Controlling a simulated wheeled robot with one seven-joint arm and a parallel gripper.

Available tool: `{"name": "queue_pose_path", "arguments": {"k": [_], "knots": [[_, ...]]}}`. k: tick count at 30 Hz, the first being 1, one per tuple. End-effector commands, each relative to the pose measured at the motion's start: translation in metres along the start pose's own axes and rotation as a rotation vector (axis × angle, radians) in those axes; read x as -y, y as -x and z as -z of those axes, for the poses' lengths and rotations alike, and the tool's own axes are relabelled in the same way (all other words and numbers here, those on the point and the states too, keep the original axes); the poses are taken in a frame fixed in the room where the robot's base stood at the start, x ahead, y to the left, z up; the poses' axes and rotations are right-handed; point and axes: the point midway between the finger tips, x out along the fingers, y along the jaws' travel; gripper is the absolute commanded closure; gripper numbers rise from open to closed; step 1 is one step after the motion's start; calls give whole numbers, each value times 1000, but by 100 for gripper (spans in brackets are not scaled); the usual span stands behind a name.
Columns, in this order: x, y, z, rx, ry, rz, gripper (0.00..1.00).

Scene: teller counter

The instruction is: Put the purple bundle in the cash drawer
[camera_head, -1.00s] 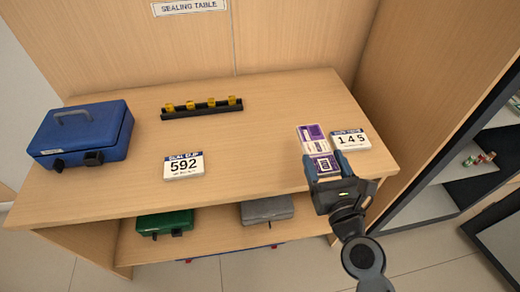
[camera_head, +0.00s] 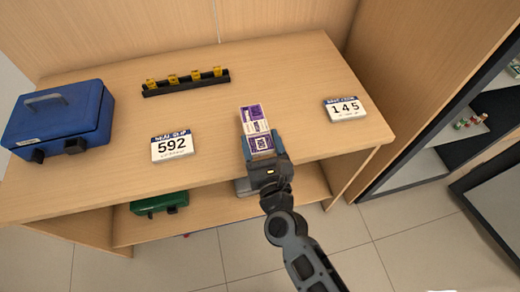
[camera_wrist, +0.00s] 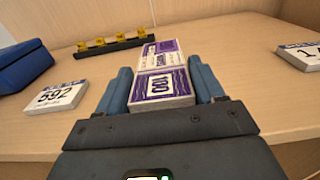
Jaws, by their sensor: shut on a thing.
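The purple bundle (camera_head: 256,127) is a white and purple banded stack. My gripper (camera_head: 260,143) is shut on its near end, with the far end sticking out beyond the fingers. In the wrist view the bundle (camera_wrist: 160,88) lies between the two blue fingers and shows the number 100. It is over the front middle of the table; I cannot tell whether it touches the top. No open cash drawer shows. A closed blue box (camera_head: 60,120) with a handle stands at the table's left end.
A card reading 592 (camera_head: 172,146) lies left of my gripper, and a card reading 145 (camera_head: 345,109) lies to the right. A black rack with yellow pieces (camera_head: 186,82) is at the back. A green box (camera_head: 159,203) sits on the shelf below. The tabletop between is clear.

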Motion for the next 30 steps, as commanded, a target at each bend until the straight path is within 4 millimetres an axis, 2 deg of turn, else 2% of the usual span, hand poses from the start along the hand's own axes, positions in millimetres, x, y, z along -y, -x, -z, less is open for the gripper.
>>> {"name": "queue_pose_path", "arguments": {"k": [10, 24, 25, 30], "knots": [[-3, 0, 39, -1, 1, 0, 65], [-2, 0, 46, 0, 0, 1, 65], [-2, 0, 44, 0, 0, 1, 30], [-2, 0, 44, -1, 0, 1, 13]]}}
